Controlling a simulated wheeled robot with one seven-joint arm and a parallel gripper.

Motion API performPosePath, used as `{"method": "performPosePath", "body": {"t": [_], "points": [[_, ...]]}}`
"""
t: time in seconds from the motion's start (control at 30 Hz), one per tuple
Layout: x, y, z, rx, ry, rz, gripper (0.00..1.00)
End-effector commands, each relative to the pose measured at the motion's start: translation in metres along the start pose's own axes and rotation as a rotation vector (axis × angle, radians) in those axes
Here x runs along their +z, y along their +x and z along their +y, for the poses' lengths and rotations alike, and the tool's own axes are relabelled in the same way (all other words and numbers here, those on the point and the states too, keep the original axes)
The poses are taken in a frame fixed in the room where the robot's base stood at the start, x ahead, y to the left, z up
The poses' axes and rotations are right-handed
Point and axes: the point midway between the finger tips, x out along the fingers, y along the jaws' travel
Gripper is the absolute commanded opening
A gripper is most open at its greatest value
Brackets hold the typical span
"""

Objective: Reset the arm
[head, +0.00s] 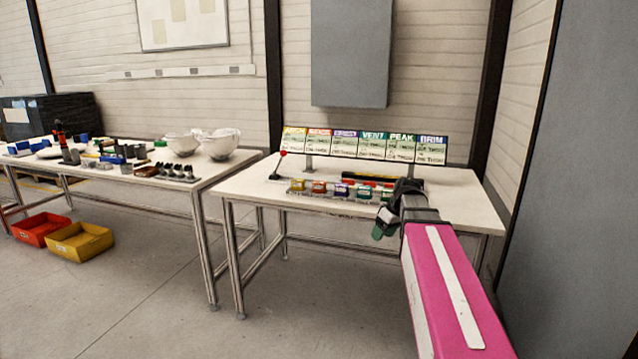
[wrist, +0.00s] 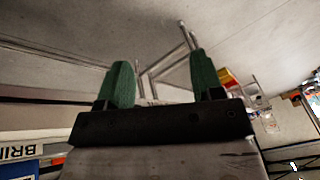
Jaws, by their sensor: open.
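My arm, with a pink cover, reaches forward from the lower right in the head view. My gripper (head: 384,222) is at its end, over the front edge of the right table (head: 250,187). In the wrist view the two green fingers of my gripper (wrist: 160,85) stand apart with nothing between them. Grey floor and a table's metal legs show beyond them.
Coloured blocks (head: 342,190) stand in a row on the right table, before a sign rack (head: 362,146). A red-knobbed lever (head: 280,163) is at its left. The left table (head: 205,181) holds white shells (head: 220,144) and parts. A grey panel (head: 580,180) stands right. Red (head: 40,229) and yellow bins (head: 79,242) sit on the floor.

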Motion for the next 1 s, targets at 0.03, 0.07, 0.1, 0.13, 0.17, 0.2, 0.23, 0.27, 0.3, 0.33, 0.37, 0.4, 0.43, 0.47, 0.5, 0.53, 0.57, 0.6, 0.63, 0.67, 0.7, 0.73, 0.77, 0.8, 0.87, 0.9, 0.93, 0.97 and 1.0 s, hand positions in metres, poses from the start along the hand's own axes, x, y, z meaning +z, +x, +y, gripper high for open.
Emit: {"method": "performPosePath", "body": {"t": [0.03, 0.07, 0.1, 0.13, 0.17, 0.2, 0.23, 0.27, 0.3, 0.33, 0.37, 0.4, 0.43, 0.47, 0.5, 0.53, 0.57, 0.6, 0.63, 0.67, 0.7, 0.73, 0.77, 0.8, 0.87, 0.9, 0.93, 0.97, 1.0], "points": [[0.013, 0.02, -0.008, 0.009, 0.05, -0.024, 0.61], [0.019, 0.03, -0.01, 0.018, 0.081, -0.036, 0.61], [0.026, 0.042, -0.014, 0.029, 0.123, -0.051, 0.61], [0.033, 0.052, -0.016, 0.039, 0.154, -0.063, 0.61], [0.038, 0.061, -0.018, 0.048, 0.184, -0.074, 0.61], [0.047, 0.073, -0.022, 0.063, 0.224, -0.088, 0.61], [0.053, 0.082, -0.025, 0.072, 0.252, -0.098, 0.61], [0.059, 0.091, -0.028, 0.084, 0.281, -0.109, 0.61], [0.068, 0.102, -0.032, 0.099, 0.319, -0.121, 0.61], [0.074, 0.11, -0.035, 0.111, 0.347, -0.131, 0.61], [0.081, 0.117, -0.038, 0.123, 0.374, -0.139, 0.61], [0.089, 0.128, -0.042, 0.14, 0.41, -0.152, 0.61], [0.096, 0.135, -0.045, 0.153, 0.436, -0.159, 0.61], [0.103, 0.142, -0.049, 0.166, 0.462, -0.167, 0.61], [0.111, 0.151, -0.053, 0.183, 0.494, -0.176, 0.61], [0.118, 0.157, -0.056, 0.196, 0.517, -0.182, 0.61], [0.123, 0.163, -0.059, 0.208, 0.539, -0.188, 0.61], [0.131, 0.17, -0.062, 0.224, 0.566, -0.194, 0.61], [0.136, 0.174, -0.065, 0.235, 0.583, -0.198, 0.61], [0.14, 0.179, -0.067, 0.244, 0.601, -0.202, 0.61], [0.145, 0.183, -0.069, 0.258, 0.62, -0.204, 0.61], [0.148, 0.186, -0.07, 0.266, 0.632, -0.206, 0.61], [0.151, 0.189, -0.072, 0.272, 0.643, -0.208, 0.61], [0.155, 0.191, -0.073, 0.278, 0.654, -0.21, 0.61], [0.155, 0.192, -0.074, 0.28, 0.657, -0.21, 0.61], [0.155, 0.192, -0.074, 0.28, 0.657, -0.21, 0.61], [0.155, 0.192, -0.074, 0.28, 0.657, -0.21, 0.61], [0.155, 0.192, -0.074, 0.28, 0.657, -0.21, 0.61], [0.155, 0.192, -0.074, 0.28, 0.657, -0.21, 0.61]]}}
